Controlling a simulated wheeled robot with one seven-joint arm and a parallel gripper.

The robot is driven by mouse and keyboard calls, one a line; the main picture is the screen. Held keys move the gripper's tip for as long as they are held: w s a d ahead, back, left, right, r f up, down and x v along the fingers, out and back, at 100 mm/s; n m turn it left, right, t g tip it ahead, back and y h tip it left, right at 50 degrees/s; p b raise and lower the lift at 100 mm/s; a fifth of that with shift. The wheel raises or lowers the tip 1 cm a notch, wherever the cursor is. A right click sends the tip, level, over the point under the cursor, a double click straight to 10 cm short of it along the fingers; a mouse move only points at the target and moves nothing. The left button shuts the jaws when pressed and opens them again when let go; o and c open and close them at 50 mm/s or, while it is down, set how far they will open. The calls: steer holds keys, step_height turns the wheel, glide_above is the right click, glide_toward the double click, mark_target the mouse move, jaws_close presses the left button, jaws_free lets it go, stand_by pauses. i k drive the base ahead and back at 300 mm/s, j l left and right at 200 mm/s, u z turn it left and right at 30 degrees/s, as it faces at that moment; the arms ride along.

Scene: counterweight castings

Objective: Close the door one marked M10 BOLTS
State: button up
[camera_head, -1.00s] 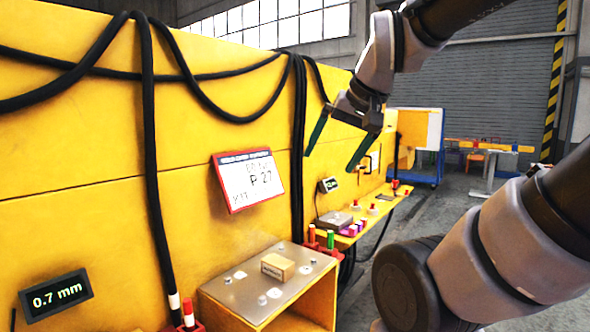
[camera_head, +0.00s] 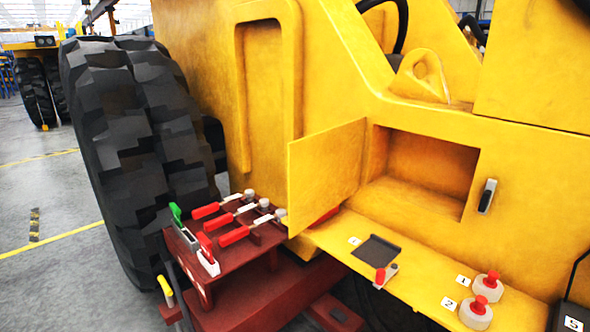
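A yellow door (camera_head: 325,175) stands open in the head view, hinged at the left side of a recessed compartment (camera_head: 430,170) in the yellow machine body. The compartment looks empty, though the door hides part of its left side. A dark latch or handle (camera_head: 487,196) sits on the body just right of the opening. I see no M10 BOLTS marking on the door face turned to me. My gripper is out of view.
A yellow ledge (camera_head: 420,270) below the compartment carries a dark plate (camera_head: 376,251) and two red-topped knobs (camera_head: 486,286) by labels 1 and 2. A dark red stand (camera_head: 240,240) with red-handled clamps is left of the door. A large tyre (camera_head: 135,130) stands farther left, beside open floor.

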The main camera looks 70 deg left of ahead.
mark_target(324, 167)
steer(key=k+j+u, duration=0.3)
steer(key=j+u, duration=0.15)
steer(key=j, duration=0.15)
steer(key=k+j+u, duration=0.2)
steer(key=k+j, duration=0.15)
steer(key=j, duration=0.45)
steer(key=k+j+u, duration=0.1)
steer(key=j, duration=0.45)
steer(key=k+j, duration=0.1)
steer(key=j, duration=0.5)
steer(key=k+j+u, duration=0.1)
steer(key=j, duration=0.75)
